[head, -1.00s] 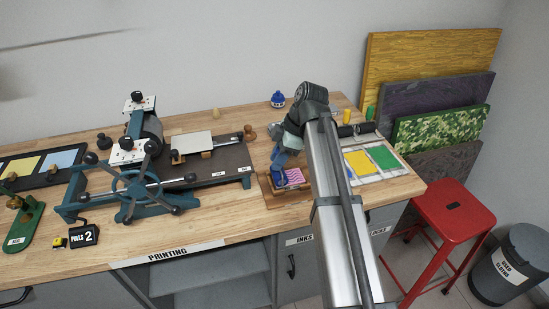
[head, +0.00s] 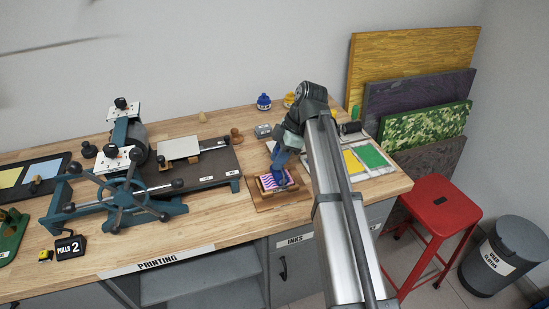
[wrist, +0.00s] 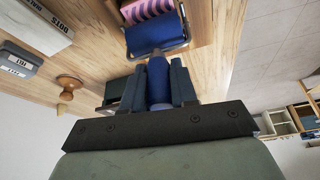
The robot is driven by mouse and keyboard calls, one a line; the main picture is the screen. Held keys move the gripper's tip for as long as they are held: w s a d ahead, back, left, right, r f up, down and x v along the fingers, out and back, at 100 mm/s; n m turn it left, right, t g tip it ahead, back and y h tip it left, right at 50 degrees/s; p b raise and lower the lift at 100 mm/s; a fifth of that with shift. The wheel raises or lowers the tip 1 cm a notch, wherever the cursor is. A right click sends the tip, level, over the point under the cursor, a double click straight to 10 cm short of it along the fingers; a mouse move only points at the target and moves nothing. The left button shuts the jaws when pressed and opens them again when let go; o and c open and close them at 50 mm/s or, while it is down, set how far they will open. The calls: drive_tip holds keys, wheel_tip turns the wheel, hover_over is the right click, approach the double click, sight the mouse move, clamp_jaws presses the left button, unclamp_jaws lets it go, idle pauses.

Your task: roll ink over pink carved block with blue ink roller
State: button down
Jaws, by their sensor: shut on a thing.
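The pink carved block (head: 267,183), with a purple-and-pink striped face, lies on a wooden board (head: 262,203) near the bench's front edge. It also shows at the top of the wrist view (wrist: 145,9). My gripper (wrist: 158,84) is shut on the handle of the blue ink roller (wrist: 157,38). In the head view the roller (head: 280,180) is over the right part of the block, which it partly hides. The roller's blue drum lies close along the block's near edge in the wrist view; I cannot tell whether it touches.
A press with a spoked wheel (head: 118,193) stands left of the block. A tray with yellow and green ink slabs (head: 373,156) lies to the right, partly behind my arm. Blue (head: 264,102) and yellow pots stand at the back. A red stool (head: 438,208) is beside the bench.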

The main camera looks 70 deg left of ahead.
drive_tip(key=shift+w, duration=1.8)
drive_tip(key=shift+s, duration=4.6)
wheel_tip(320, 180, up, 7)
